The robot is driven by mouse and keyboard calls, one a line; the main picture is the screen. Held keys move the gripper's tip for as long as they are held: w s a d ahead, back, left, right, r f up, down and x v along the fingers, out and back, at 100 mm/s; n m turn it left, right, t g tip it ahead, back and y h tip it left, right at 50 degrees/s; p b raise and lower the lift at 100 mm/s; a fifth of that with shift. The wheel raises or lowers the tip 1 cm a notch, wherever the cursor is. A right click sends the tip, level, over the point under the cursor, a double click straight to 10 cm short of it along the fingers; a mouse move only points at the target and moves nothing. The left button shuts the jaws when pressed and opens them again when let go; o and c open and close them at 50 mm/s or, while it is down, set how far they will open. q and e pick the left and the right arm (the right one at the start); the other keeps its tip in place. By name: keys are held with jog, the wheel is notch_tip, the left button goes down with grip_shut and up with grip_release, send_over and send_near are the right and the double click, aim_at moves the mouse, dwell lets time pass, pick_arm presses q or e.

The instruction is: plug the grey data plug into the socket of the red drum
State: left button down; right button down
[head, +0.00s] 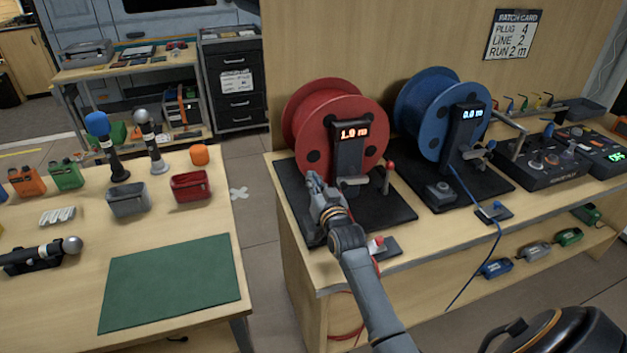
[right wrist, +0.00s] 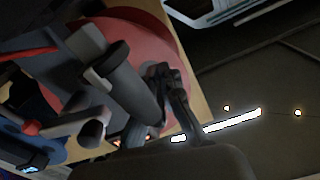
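The red drum (head: 338,100) stands on the bench on a dark base, its display reading 1.0 m. A grey plug-like piece (head: 535,251) lies on the lower shelf between a blue and a green one. A small dark block with a red top (head: 376,245) sits at the bench edge before the drum, partly hidden by my arm; I cannot make out a socket. My right gripper (head: 314,182) is at the drum's lower left front; its finger gap is unclear. In the right wrist view the red drum (right wrist: 150,45) is close behind dark fingers.
A blue drum (head: 440,105) reading 0.0 m stands to the right, its blue cable hanging over the bench edge. A control box (head: 540,165) stands further right. The left table holds microphones, bins and a green mat (head: 170,280). A floor gap separates table and bench.

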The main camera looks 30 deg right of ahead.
jog(key=shift+f+b, duration=0.75)
jog(key=shift+f, duration=0.45)
jog(key=c, duration=1.4)
grip_release()
jog(key=shift+c, duration=0.2)
jog(key=shift+s, duration=0.15)
jog(key=v, duration=1.1)
jog(key=shift+s, duration=0.35)
jog(key=shift+a, duration=0.15)
